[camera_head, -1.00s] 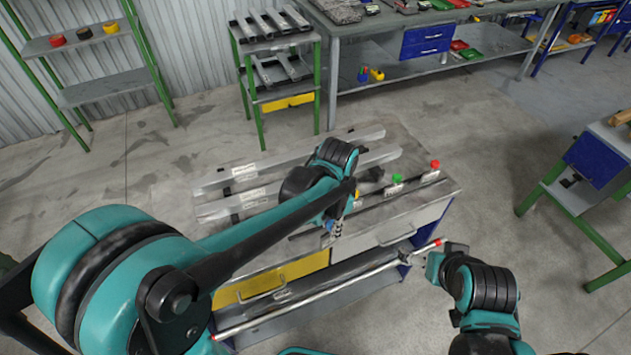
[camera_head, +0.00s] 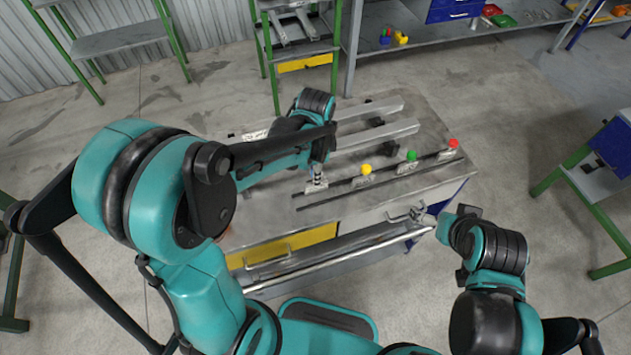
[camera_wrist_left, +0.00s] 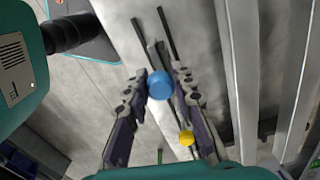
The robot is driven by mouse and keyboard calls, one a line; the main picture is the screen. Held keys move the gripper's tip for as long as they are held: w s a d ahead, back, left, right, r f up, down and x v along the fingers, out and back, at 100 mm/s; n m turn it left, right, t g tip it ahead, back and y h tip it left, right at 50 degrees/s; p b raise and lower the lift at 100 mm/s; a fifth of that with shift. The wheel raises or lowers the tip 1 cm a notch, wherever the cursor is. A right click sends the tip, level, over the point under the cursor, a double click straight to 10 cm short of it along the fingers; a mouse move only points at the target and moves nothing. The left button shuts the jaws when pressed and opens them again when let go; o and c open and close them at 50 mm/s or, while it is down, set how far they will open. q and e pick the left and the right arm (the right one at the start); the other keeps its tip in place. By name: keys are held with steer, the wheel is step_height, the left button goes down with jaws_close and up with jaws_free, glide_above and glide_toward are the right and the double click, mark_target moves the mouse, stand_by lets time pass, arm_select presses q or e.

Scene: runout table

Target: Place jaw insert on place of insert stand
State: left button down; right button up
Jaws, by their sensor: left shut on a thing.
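My left gripper (camera_head: 318,182) reaches down over the runout table's top (camera_head: 265,200), at the left part of the front slot. In the left wrist view, its fingers (camera_wrist_left: 158,86) are shut on a round blue knob (camera_wrist_left: 160,84). The knob's underside is hidden, so I cannot tell whether it touches the table. No part can be clearly identified as a jaw insert or an insert stand. My right arm's end (camera_head: 462,228) is beside the table's front right corner; its fingers are not clear.
Yellow (camera_head: 366,169), green (camera_head: 411,155) and red (camera_head: 453,143) knobs stand along the slot to the right. Long metal bars (camera_head: 375,135) lie behind them. A rail (camera_head: 350,250) runs along the table's front. Shelves stand behind, with open floor between.

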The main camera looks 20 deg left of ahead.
arm_select(q)
step_height(320, 180, down, 4)
steer(key=shift+w+f+b, duration=0.1)
steer(key=shift+b, duration=0.45)
steer(key=c, duration=1.3)
jaws_free()
